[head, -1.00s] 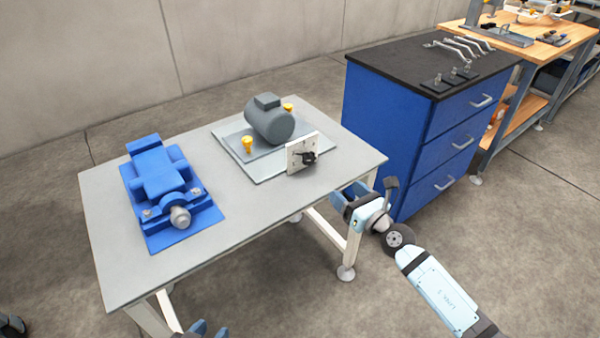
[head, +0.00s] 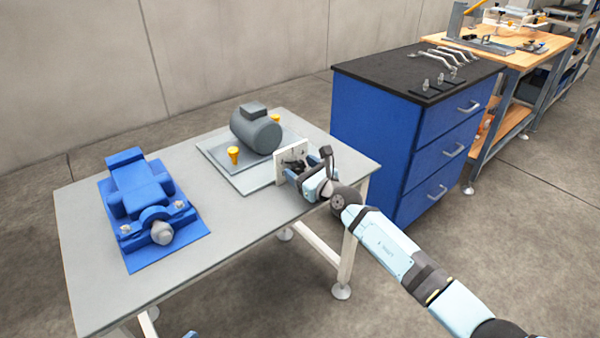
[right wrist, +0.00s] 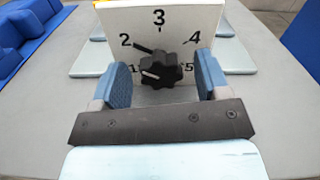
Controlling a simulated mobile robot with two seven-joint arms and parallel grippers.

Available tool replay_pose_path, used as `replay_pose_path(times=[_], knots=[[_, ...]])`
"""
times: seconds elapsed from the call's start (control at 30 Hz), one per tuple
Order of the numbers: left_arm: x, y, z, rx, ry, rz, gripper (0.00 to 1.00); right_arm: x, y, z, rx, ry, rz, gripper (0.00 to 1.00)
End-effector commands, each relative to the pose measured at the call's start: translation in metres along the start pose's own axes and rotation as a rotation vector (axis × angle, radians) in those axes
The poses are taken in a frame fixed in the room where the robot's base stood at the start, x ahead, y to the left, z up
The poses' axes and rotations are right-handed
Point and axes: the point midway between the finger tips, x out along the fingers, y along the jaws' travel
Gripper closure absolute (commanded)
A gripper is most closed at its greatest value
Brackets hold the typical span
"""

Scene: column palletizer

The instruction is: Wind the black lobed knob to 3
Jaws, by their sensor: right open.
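The black lobed knob (right wrist: 160,68) sits on a white dial plate (right wrist: 205,20) numbered 1 to 5. In the right wrist view a dark pointer-like bar reaches from the knob towards 2, and a pale mark on its left side faces 1. My right gripper (right wrist: 163,82) is open, with one blue finger on each side of the knob and visible gaps between. In the head view my right gripper (head: 301,172) is at the dial plate (head: 281,168) and mostly hides the knob. Only a sliver of my left gripper (head: 190,334) shows at the bottom edge.
The plate stands on a grey table (head: 235,235) beside a grey motor (head: 256,131) and yellow knobs (head: 233,156). A blue vise-like machine (head: 140,190) sits at left. A blue drawer cabinet (head: 385,150) stands right of the table. The table's front middle is clear.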

Motion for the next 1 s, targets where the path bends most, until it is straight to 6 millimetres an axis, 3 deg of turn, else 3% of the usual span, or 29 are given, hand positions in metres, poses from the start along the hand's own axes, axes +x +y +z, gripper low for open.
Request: replay_pose_path(times=[0.4,0.6,1.0], knots=[[0.0011,0.0034,-0.0057,-0.002,0.031,0.011,0.57,0.0079,-0.0001,0.0002,0.000,0.000,0.000,0.33],[0.0012,0.0033,-0.0054,-0.003,0.029,0.011,0.57,0.0078,-0.0001,0.0002,0.000,0.001,0.000,0.79],[0.0002,0.0018,-0.0050,0.001,0.013,0.006,0.57,0.0077,-0.0003,0.0008,0.061,0.001,0.000,0.80]])
